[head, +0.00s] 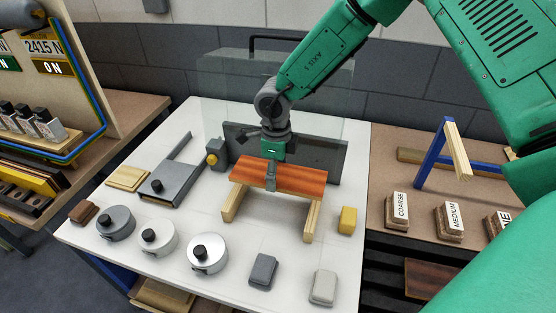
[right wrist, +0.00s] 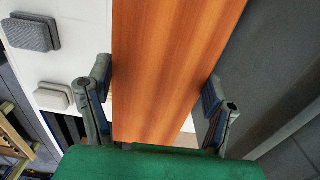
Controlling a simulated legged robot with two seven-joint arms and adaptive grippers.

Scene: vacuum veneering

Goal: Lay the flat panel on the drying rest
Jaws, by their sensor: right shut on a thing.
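The panel (head: 305,177) is a reddish-brown wooden board in the middle of the white table; its top looks slightly bowed in the head view. My right gripper (head: 271,178) points down over its middle, shut on it, with a finger at its near long edge. The panel (right wrist: 175,50) runs between the two fingers in the right wrist view. Two pale wooden rails (head: 312,221) stand under its ends and look like the drying rest. I cannot tell whether the panel touches them. My left gripper is not in view.
A dark upright plate (head: 335,160) and a clear screen (head: 225,90) stand close behind the panel. Round grey pots (head: 208,254), a grey tray (head: 178,184) and small blocks (head: 263,271) lie around it. Labelled sanding blocks (head: 449,222) sit on the right bench.

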